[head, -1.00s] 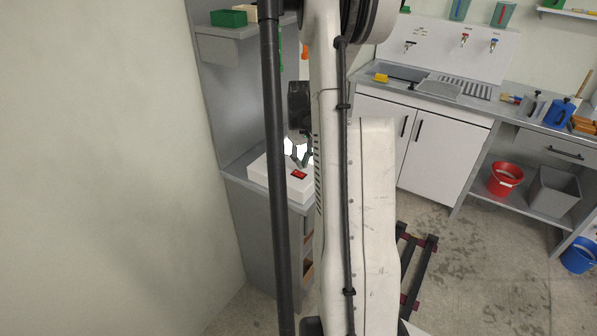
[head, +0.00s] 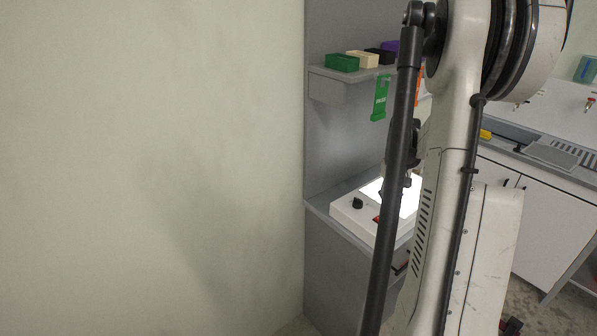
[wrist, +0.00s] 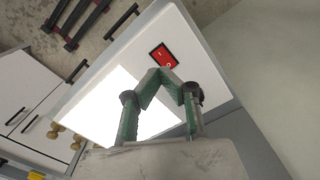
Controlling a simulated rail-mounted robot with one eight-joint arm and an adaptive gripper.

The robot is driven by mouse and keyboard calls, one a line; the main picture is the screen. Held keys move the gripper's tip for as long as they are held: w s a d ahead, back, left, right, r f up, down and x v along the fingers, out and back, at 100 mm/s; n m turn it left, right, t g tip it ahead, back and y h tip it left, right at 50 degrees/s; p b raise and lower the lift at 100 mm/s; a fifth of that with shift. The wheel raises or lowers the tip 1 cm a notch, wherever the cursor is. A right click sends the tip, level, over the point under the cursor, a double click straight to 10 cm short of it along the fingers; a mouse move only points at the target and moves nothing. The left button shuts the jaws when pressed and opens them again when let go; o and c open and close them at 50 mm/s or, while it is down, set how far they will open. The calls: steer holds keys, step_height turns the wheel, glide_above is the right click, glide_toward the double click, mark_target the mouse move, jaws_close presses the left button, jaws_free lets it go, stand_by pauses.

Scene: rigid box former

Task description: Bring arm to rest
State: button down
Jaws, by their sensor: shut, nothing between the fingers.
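My gripper (wrist: 158,78) is shut and empty in the wrist view, its two green-sided fingers meeting at the tips. Behind the fingertips in that view is a white box with a bright lit panel (wrist: 108,100) and a red rocker switch (wrist: 163,57). In the head view the same white box (head: 352,222) sits on a grey counter, with a black knob (head: 358,203) and part of the red switch showing. My arm hides most of the gripper there, and I cannot tell its exact height above the box.
A grey shelf (head: 322,73) above the counter holds green, cream, black and purple bins. A green tag (head: 380,97) hangs below it. A pale wall (head: 150,170) fills the left. A sink unit with white doors (head: 530,215) stands at right.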

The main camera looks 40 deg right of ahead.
steer(key=w+a+r+n+t+b, duration=0.15)
steer(key=a+r, duration=0.25)
steer(key=a, duration=0.5)
steer(key=w+a+r+h+b, duration=0.1)
steer(key=w+a+r, duration=0.15)
steer(key=a, duration=0.55)
steer(key=w+a+r+n+t+b, duration=0.1)
steer(key=a+r, duration=0.3)
steer(key=a, duration=0.5)
steer(key=s+a+n+t+b, duration=0.1)
steer(key=s+a, duration=0.2)
steer(key=a, duration=0.4)
steer(key=s+a+f+n+t+b, duration=0.1)
steer(key=s+a, duration=0.3)
steer(key=a, duration=0.4)
steer(key=s+a+n+t+y+b, duration=0.1)
steer(key=s+a+t, duration=0.1)
steer(key=a, duration=0.5)
steer(key=shift+s+a+f+t, duration=0.2)
steer(key=shift+s+a+t, duration=0.15)
steer(key=shift+s, duration=0.55)
